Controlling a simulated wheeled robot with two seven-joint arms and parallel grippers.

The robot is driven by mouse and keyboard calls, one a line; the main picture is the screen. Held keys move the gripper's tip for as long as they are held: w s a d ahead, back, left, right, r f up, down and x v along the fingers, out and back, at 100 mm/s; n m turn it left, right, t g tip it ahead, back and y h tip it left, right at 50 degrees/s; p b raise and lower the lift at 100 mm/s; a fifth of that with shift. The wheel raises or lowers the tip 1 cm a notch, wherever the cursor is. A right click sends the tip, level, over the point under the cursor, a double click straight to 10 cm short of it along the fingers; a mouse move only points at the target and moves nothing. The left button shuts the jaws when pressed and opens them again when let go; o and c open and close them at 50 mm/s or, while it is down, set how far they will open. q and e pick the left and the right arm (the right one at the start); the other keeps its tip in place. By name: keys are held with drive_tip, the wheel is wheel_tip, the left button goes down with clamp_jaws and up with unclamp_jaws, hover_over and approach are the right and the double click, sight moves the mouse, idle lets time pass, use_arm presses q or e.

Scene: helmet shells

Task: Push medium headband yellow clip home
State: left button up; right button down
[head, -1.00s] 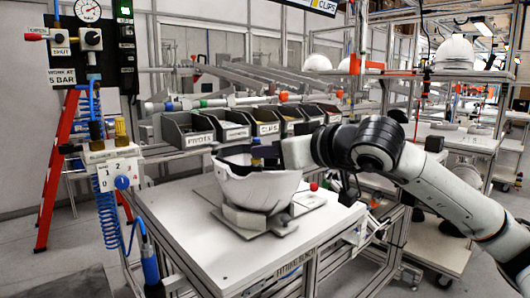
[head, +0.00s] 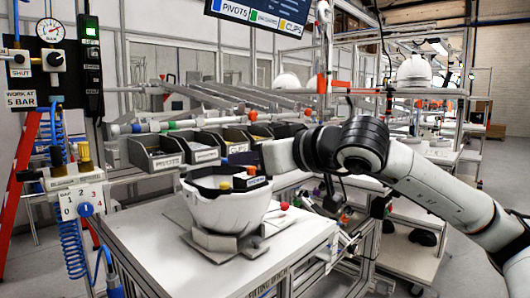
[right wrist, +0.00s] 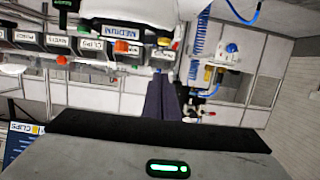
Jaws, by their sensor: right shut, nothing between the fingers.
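The white helmet shell (head: 230,212) sits open side up on a grey fixture (head: 222,241) on the bench. The black headband (head: 207,178) is inside it, with a "MEDIUM" label that also shows in the right wrist view (right wrist: 120,30). A yellow clip (head: 251,170) and an orange clip (head: 225,185) show at the headband; the yellow one also shows in the right wrist view (right wrist: 163,41). How deep the yellow clip sits, I cannot tell. My right gripper (head: 240,158) is above the shell's rim, its dark fingers (right wrist: 161,98) shut and empty, apart from the clip. My left gripper is out of view.
Grey bins (head: 155,153) with labels stand in a row behind the bench. A red knob (head: 284,206) is right of the shell. A valve panel with a blue coiled hose (head: 72,247) stands at the left. The bench's front (head: 215,277) is clear.

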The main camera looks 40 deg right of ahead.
drive_tip(key=b+v, duration=0.3)
drive_tip(key=v, duration=0.4)
drive_tip(key=shift+b, duration=0.35)
drive_tip(key=shift+d+r, duration=0.1)
